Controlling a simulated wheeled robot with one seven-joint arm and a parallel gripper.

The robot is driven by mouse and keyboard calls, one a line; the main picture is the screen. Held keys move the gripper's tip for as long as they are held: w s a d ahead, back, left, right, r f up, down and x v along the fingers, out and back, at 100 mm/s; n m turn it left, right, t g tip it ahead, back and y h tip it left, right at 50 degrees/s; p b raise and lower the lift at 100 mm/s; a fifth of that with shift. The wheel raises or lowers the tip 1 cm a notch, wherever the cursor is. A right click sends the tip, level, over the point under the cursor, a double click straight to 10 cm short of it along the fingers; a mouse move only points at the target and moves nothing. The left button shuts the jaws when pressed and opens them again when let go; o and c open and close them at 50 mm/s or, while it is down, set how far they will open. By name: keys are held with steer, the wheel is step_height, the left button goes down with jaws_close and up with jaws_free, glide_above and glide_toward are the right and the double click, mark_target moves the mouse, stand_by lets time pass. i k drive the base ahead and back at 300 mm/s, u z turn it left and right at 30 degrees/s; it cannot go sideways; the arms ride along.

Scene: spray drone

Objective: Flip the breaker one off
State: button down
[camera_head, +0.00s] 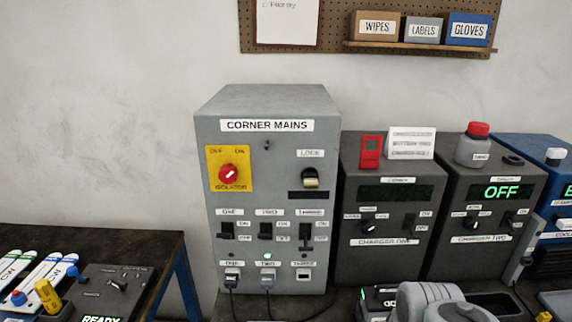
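The grey CORNER MAINS box (206,180) stands upright on a dark bench against the wall. Breaker one (227,230) is the left black switch in its row, under a ONE label, with ON marked above OFF at its side. Its lever position is too small to tell. Breaker two (265,230) and breaker three (306,237) sit to its right. A green lamp glows below breaker two. Grey rounded parts of my arm show at the bottom right. My gripper's fingers are not visible, and nothing of mine touches the box.
A red isolator knob (228,174) on a yellow plate and a lock (310,178) sit above the breakers. Cables hang from sockets below. Charger one (385,262) and charger two (466,255) stand close on the right. Space before the breakers looks clear.

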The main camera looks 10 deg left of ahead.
mark_target(225, 235)
steer(key=u, duration=2.6)
steer(key=i, duration=0.55)
steer(key=u, duration=0.3)
